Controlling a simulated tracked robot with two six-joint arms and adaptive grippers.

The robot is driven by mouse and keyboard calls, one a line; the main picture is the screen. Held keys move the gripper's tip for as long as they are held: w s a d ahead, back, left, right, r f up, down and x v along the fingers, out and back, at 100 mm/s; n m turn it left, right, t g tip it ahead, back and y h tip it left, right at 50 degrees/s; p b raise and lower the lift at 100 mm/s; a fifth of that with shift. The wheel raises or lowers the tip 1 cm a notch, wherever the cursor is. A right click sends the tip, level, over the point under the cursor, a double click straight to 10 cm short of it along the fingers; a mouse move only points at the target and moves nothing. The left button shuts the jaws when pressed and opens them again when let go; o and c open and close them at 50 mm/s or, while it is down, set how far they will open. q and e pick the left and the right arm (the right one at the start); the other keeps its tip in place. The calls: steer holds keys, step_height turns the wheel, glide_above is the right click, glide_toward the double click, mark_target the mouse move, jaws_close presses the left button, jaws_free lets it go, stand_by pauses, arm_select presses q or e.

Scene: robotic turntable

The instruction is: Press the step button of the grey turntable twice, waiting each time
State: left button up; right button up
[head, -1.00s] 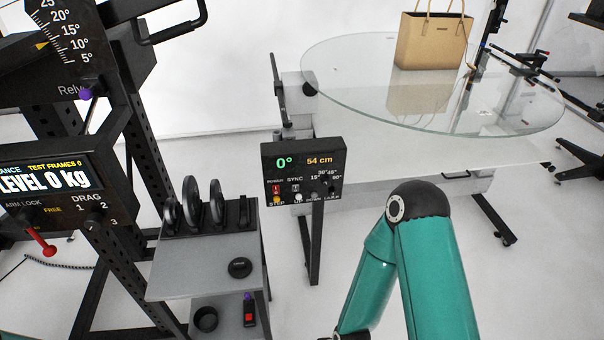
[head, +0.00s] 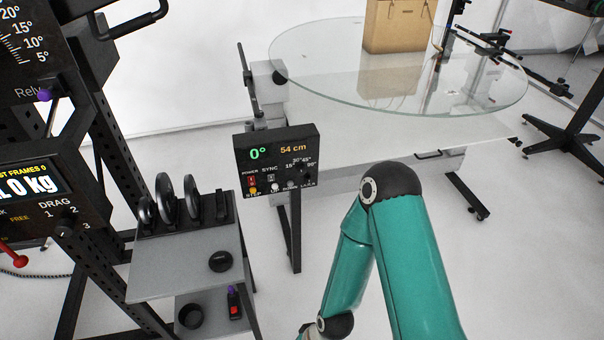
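The turntable (head: 330,92) is a round glass disc on a grey frame in the upper middle of the head view. Its black control panel (head: 272,165) hangs at the front left and reads 0° and 54 cm. The yellow step button (head: 253,190) is at the panel's lower left, below the power switch (head: 252,181). My teal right arm shows in the lower middle, to the right of the panel and apart from it. Its gripper is below the picture's edge. My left gripper is not in view.
A tan bag (head: 396,28) stands on the glass. A grey shelf cart (head: 185,262) with black discs (head: 164,200) stands left of the panel. White floor lies open below the panel.

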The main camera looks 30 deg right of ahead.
jaws_close()
stand_by(1.3)
